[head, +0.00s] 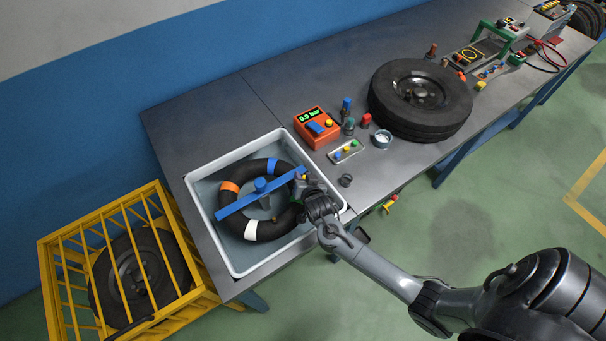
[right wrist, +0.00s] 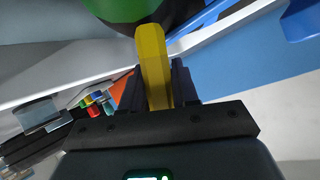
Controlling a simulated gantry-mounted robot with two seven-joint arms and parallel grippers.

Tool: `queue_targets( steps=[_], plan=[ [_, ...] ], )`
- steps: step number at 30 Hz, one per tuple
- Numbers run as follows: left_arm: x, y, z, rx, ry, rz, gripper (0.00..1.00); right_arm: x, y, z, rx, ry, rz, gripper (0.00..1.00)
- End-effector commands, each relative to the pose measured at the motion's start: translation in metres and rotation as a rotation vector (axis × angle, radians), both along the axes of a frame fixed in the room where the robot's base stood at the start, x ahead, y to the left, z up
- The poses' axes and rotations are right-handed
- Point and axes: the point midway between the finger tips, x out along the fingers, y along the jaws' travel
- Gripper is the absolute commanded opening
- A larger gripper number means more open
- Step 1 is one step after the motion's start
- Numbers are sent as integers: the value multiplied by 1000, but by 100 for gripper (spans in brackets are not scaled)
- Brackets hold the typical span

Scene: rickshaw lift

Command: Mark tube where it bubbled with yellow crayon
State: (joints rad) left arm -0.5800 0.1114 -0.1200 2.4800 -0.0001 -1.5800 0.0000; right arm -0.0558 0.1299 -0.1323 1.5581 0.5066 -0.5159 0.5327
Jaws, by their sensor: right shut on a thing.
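The black tube (head: 276,228) lies in the white-rimmed tank (head: 212,229), with orange, blue and white bands around it. A blue bar (head: 236,205) crosses over the tube. My right gripper (head: 302,189) is over the tube's right side, and its arm hides part of the tube. In the right wrist view it is shut on the yellow crayon (right wrist: 152,62), which sticks out beyond the fingers. My left gripper is not in view.
An orange gauge box (head: 316,127) reading 0.0 bar, a small tray (head: 347,151), a cup (head: 382,139) and a tyre (head: 420,98) stand on the bench right of the tank. A yellow cage (head: 62,270) with a wheel stands at lower left.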

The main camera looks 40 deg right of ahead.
Motion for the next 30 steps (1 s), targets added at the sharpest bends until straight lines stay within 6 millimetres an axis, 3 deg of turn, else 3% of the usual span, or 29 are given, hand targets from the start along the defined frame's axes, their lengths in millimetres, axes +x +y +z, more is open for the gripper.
queue_targets(
  steps=[17,30],
  plan=[
    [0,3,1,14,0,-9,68,-3,3,-3,2,6,2,0],
    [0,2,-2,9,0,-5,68,10,-7,-1,1,3,1,0]
  ],
)
